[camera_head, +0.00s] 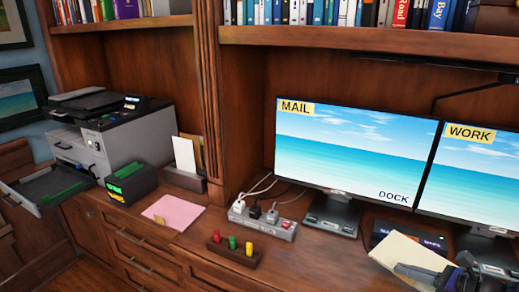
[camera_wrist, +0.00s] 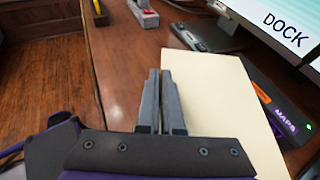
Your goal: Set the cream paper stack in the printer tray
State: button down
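The cream paper stack (camera_head: 408,254) is at the lower right in the head view, near the front of the desk below the monitors. In the wrist view the stack (camera_wrist: 215,95) spreads to the right of my fingers. My gripper (camera_wrist: 160,75) has its two grey fingers close together at the stack's left edge and looks shut on it. In the head view my gripper (camera_head: 440,275) partly covers the stack's near side. I cannot tell whether the stack touches the desk. The grey printer (camera_head: 125,140) stands far left, with its tray (camera_head: 35,205) pulled out and green strips inside.
A black box with green and yellow labels (camera_head: 130,185) stands beside the tray. A pink sheet (camera_head: 173,212), a power strip (camera_head: 262,220) and a wooden block with coloured pegs (camera_head: 233,252) lie between printer and monitors. A dark dock (camera_head: 408,236) sits behind the stack. A bookcase post (camera_head: 210,100) rises mid-desk.

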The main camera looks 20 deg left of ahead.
aim_at(50, 187)
jog(key=j+u, duration=0.1)
jog(key=j, duration=0.8)
jog(key=j+u, duration=0.1)
jog(key=j, duration=0.8)
jog(key=i+j+u, duration=0.15)
jog(key=j, duration=0.75)
jog(key=i+j, duration=0.1)
jog(key=j, duration=0.35)
jog(key=i+j, duration=0.1)
jog(key=j, duration=0.3)
jog(key=i+j, duration=0.1)
jog(key=j, duration=0.35)
jog(key=i+j, duration=0.1)
jog(key=j, duration=0.35)
jog(key=i+j, duration=0.1)
jog(key=j, duration=0.35)
